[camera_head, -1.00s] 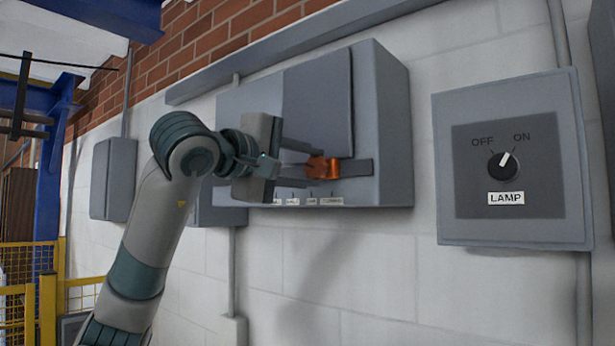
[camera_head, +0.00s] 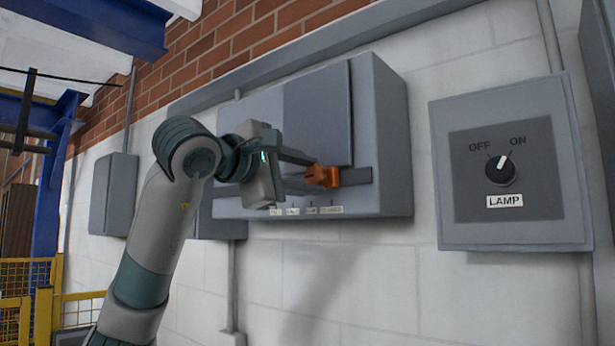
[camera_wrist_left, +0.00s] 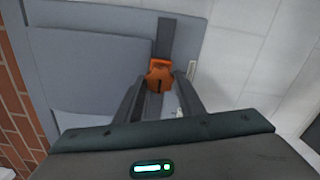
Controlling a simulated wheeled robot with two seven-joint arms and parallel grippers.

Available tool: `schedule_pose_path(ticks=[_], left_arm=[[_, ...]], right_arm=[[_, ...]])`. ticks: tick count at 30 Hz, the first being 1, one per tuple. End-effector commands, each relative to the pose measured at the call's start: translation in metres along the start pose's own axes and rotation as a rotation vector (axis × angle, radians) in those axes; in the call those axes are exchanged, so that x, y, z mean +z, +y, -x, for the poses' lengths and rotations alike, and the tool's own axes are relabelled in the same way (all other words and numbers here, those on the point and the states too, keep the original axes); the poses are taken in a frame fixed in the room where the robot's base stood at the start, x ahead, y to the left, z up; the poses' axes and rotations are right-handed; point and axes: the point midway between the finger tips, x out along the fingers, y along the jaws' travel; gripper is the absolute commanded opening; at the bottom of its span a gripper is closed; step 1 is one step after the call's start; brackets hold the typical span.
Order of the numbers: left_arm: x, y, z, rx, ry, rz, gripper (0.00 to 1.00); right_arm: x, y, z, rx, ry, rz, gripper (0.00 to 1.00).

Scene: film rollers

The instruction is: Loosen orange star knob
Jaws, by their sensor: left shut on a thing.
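The orange star knob (camera_head: 322,176) sits on the dark horizontal slot strip of a grey wall box (camera_head: 388,130). In the left wrist view the knob (camera_wrist_left: 160,76) shows between my fingertips, with a dark mark on its face. My left gripper (camera_head: 312,174) is shut on the knob, one finger on each side of it. It also shows in the left wrist view (camera_wrist_left: 160,84). The far side of the knob and the exact finger contact are partly hidden. My right gripper is in neither view.
Small white labels (camera_head: 308,211) line the box's lower edge. A lamp switch panel (camera_head: 555,170) with a dial hangs to the right. Another grey box (camera_head: 115,195) and a yellow fence (camera_head: 30,270) are at the left. The white wall below is clear.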

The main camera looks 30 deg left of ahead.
Motion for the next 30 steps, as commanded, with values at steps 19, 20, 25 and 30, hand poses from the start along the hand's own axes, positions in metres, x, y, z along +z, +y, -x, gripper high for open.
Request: schedule_pose_path(ticks=[19, 20, 25, 30], left_arm=[[0.0, -0.001, 0.003, 0.0, 0.0, -0.002, 0.54], [0.0, -0.001, 0.004, 0.0, 0.0, -0.002, 0.54], [-0.001, -0.001, 0.019, 0.002, 0.0, -0.002, 0.54], [-0.001, -0.002, 0.046, 0.003, -0.001, -0.003, 0.54]], right_arm=[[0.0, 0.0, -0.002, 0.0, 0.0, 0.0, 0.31], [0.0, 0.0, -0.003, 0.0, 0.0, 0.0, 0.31], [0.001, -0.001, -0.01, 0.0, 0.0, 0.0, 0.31], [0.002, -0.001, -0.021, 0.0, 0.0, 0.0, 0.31]])
